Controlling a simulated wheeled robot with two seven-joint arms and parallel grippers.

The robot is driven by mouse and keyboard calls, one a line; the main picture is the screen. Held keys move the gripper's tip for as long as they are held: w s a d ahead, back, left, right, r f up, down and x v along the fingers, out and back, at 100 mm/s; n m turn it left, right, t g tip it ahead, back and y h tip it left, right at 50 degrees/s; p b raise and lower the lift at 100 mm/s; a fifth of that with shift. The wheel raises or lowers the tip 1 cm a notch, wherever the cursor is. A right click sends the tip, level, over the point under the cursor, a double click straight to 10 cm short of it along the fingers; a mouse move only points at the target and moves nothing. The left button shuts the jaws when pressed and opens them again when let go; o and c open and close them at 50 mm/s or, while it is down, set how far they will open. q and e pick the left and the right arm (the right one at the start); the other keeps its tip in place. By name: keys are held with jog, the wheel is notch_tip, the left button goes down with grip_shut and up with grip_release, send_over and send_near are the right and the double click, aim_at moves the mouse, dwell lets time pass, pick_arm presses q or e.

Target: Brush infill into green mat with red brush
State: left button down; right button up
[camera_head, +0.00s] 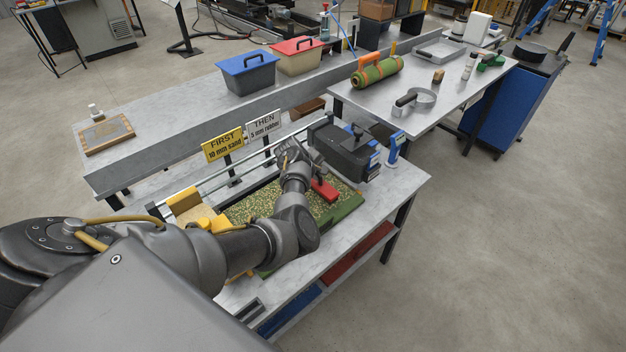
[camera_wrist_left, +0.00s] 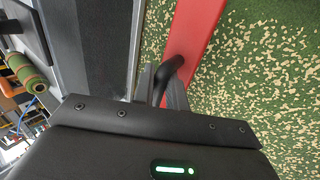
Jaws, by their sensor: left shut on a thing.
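The green mat (camera_head: 254,207) lies on the near bench, its surface thickly speckled with pale granules. It fills the right side of the left wrist view (camera_wrist_left: 285,60). The red brush (camera_head: 324,190) is on the mat near its right end. Its red body shows in the left wrist view (camera_wrist_left: 192,28), with a black handle (camera_wrist_left: 168,75). My left gripper (camera_head: 300,165) is over the brush. In the left wrist view its fingers (camera_wrist_left: 168,85) are shut on the black handle. The bristles are hidden. My arm hides part of the mat. My right gripper is not in view.
Behind the mat stand a yellow FIRST sign (camera_head: 223,143), a white THEN sign (camera_head: 264,126) and a rail. A dark machine head (camera_head: 345,153) stands close right of my gripper. Blue (camera_head: 247,75) and red (camera_head: 297,57) lidded bins and a turf roll (camera_head: 377,72) sit farther back.

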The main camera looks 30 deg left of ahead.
pick_arm(q)
jog(key=shift+s+a+r, duration=0.1)
jog(key=shift+s+a+r+p, duration=0.1)
jog(key=shift+s+a+p, duration=0.25)
jog(key=shift+p, duration=0.3)
jog(key=shift+s+a, duration=0.2)
jog(key=shift+s, duration=0.3)
